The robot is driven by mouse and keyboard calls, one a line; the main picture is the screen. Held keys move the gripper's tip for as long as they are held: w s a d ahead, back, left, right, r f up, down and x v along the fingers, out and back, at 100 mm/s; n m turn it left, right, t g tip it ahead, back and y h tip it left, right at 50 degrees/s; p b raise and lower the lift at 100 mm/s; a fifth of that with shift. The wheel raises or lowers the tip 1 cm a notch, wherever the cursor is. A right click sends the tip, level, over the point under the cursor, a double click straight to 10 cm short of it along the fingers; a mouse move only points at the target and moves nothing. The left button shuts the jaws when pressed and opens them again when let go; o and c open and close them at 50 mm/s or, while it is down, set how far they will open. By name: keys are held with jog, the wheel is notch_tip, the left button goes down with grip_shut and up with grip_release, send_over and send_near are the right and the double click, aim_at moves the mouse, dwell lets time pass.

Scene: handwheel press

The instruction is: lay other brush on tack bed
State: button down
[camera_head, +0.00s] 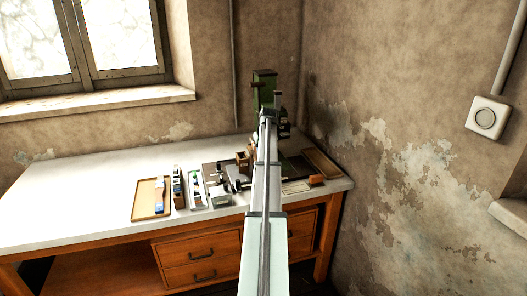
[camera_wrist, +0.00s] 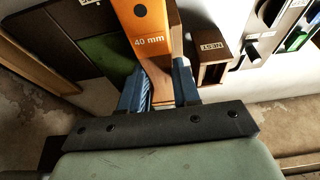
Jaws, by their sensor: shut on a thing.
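My gripper (camera_wrist: 160,88) is shut on a wooden-toned part in the wrist view. An orange piece marked "40 mm" (camera_wrist: 142,25), with a small hole, continues upward from that part. It looks like a brush handle, but its bristles do not show. In the head view my arm hides the gripper and what it holds. A slim piece with a blue end (camera_head: 159,196), perhaps a brush, lies in a tan tray (camera_head: 141,208) at the left of the bench items. I cannot tell which surface is the tack bed; a green area (camera_wrist: 108,50) shows beside the orange piece.
A green press (camera_head: 264,84) stands at the back behind my arm. A small brown labelled box (camera_wrist: 209,66) is right of the gripper in the wrist view. A flat tan tray (camera_head: 322,165) lies at the bench's right end. The bench's left half (camera_head: 80,190) is clear.

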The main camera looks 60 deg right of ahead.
jog(key=shift+f, duration=1.15)
jog(key=c, duration=0.7)
grip_release()
jog(key=shift+c, duration=0.2)
jog(key=v, duration=1.4)
jog(key=shift+f, duration=0.15)
